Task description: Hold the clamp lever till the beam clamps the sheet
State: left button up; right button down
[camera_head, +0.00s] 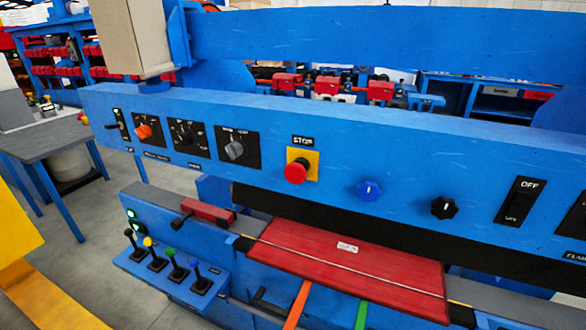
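A red sheet (345,265) with a small white label lies flat on the bed of the blue machine, below the long control panel. A dark strip (300,208) runs under the blue beam (330,143) behind the sheet; I cannot tell whether the beam touches the sheet. A black plate (574,215) is cut off at the right edge, above a partly cut label that seems to read "CLAM". Several small levers (170,262) with black, yellow, green and blue knobs stand upright on a blue box at lower left. Neither of my grippers is in view.
The panel carries a red stop button (296,171) on yellow, a blue knob (369,190), a black knob (444,207) and an OFF switch (520,201). Two green lights (132,219) glow by the levers. A grey table (45,138) stands at left, with open floor before it.

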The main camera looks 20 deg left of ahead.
aim_at(193, 262)
jog(key=u, duration=1.6)
